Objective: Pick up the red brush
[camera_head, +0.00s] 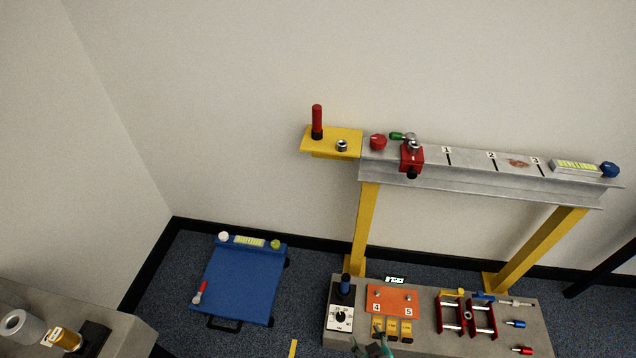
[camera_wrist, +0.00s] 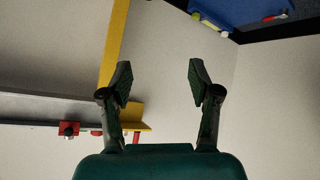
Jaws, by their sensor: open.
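No thing is plainly a brush, and I cannot tell which red item it is. A red rod with a black lower end (camera_head: 316,119) stands upright on the yellow shelf (camera_head: 347,136) at the beam's left end. A small red-handled item with a white end (camera_head: 200,292) lies on the left edge of the blue platform (camera_head: 245,280); it also shows at the top right of the wrist view (camera_wrist: 274,17). My gripper (camera_wrist: 159,78) is open and empty, fingers apart, touching nothing visible. Its green part (camera_head: 372,347) shows at the bottom of the head view.
A steel beam (camera_head: 470,178) on yellow posts (camera_head: 365,230) carries a red clamp (camera_head: 411,158) and a blue-ended level (camera_head: 577,167). Below, a grey bench (camera_head: 430,340) holds an orange plate (camera_head: 391,300) and red frames (camera_head: 452,314).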

